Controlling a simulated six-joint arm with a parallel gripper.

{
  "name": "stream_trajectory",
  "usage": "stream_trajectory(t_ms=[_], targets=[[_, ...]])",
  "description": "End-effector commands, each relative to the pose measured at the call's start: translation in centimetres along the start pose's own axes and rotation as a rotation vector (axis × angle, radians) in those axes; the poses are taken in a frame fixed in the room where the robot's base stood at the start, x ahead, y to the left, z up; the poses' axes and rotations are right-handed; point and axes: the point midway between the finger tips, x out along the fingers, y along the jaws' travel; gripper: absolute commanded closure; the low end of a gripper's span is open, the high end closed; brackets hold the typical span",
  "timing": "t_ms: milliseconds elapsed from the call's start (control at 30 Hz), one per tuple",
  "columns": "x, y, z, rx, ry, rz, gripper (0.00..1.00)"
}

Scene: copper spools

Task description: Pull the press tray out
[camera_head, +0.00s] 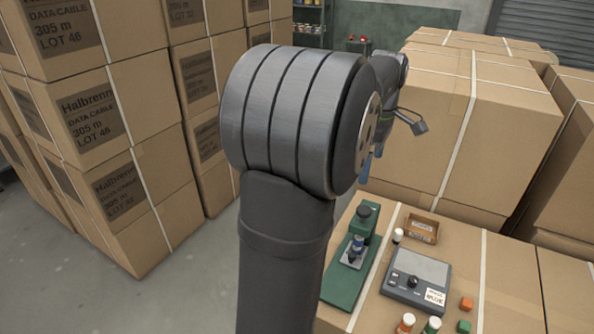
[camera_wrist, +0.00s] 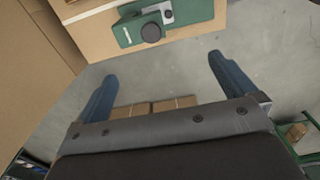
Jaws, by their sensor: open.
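The green press (camera_head: 368,228) stands on a cardboard box top on the right in the head view, on a long green base. A small grey metal piece, seemingly the press tray (camera_head: 346,263), sits at its front with a small blue-and-dark object (camera_head: 357,245) over it. The press also shows at the top of the wrist view (camera_wrist: 195,12), with a black round knob (camera_wrist: 151,32). My gripper (camera_head: 371,163) is open and empty, its blue fingers spread. It hangs above and behind the press in the head view. In the wrist view (camera_wrist: 162,66) its fingertips are apart from the press.
A grey scale-like device (camera_head: 417,279), a small open carton (camera_head: 422,228), a white-capped jar (camera_head: 398,236), bottles and coloured cubes share the box top. Large carton stacks stand left (camera_head: 120,150) and behind right (camera_head: 440,130). Grey floor lies between.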

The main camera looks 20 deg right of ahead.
Motion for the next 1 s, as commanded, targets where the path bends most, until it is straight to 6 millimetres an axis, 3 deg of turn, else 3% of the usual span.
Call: stream_trajectory(t_ms=[133, 400, 467, 567, 767, 1000], targets=[[0.0, 0.0, 0.0, 0.000, 0.000, 0.000, 0.00], [0.2, 0.0, -0.1, 0.000, -0.005, -0.003, 0.53], [0.9, -0.2, -0.5, -0.001, -0.024, -0.015, 0.57], [3.7, -1.2, -1.6, -0.004, -0.107, -0.056, 0.57], [12.0, -5.1, -4.5, -0.054, -0.447, -0.115, 0.57], [18.8, -9.8, -7.4, -0.241, -0.852, 0.023, 0.57]])
